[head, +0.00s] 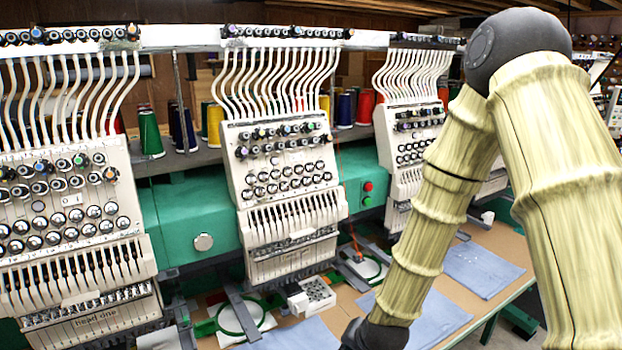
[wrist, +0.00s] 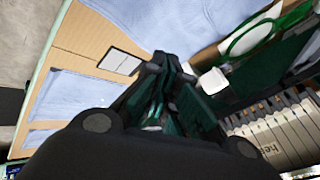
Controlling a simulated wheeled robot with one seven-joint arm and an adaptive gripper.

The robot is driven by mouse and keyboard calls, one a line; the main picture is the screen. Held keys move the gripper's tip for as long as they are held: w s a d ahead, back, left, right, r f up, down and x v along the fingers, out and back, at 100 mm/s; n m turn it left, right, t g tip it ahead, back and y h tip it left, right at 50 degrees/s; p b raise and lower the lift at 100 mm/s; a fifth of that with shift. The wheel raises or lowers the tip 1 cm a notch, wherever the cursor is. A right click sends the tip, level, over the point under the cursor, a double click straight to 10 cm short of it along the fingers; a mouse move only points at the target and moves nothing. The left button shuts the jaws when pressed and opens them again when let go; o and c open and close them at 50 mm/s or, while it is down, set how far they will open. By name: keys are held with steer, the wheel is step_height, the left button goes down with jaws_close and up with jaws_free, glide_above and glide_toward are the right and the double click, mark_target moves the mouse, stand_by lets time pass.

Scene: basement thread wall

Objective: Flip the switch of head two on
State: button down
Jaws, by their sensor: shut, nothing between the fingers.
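The embroidery machine has several white heads in a row. The left one (head: 75,240) carries the label "head one" (head: 96,322). The middle head (head: 285,190), beside it, has a label (head: 290,256) too small to read; by order it appears to be head two. I cannot make out its switch for certain. My gripper is out of the head view, below its bottom edge. In the wrist view my gripper (wrist: 160,105) is shut and empty, over the table area. A head's lower front (wrist: 275,135) with a cut-off label shows at the wrist view's lower right.
Blue cloths (head: 483,268) lie on the tan table (head: 505,240). A green hoop (head: 240,318) and a white box with a grid top (head: 312,294) sit below the middle head. Green housing (head: 195,215) joins the heads. Red and green buttons (head: 368,193) sit right of the middle head.

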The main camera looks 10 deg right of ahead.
steer(key=w+r+m+t+p, duration=0.1)
steer(key=w+r+m+t, duration=0.1)
steer(key=r, duration=1.3)
steer(key=w+a+r+m+t+y+p, duration=0.1)
steer(key=w+r, duration=0.4)
steer(key=r, duration=1)
steer(key=w+a+r+m+t+y+p, duration=0.1)
steer(key=w+r+m+t+p, duration=0.1)
steer(key=r, duration=1.4)
steer(key=shift+w+a+m+t, duration=0.25)
steer(key=shift+w+m+t, duration=0.55)
steer(key=shift+m+t, duration=0.1)
steer(key=shift+w+f, duration=0.1)
steer(key=b, duration=0.4)
glide_toward(297, 157)
steer(key=w+d+f, duration=0.1)
steer(key=w+d, duration=0.1)
steer(key=w, duration=0.2)
steer(key=shift+p+x, duration=0.85)
steer(key=shift+x, duration=0.9)
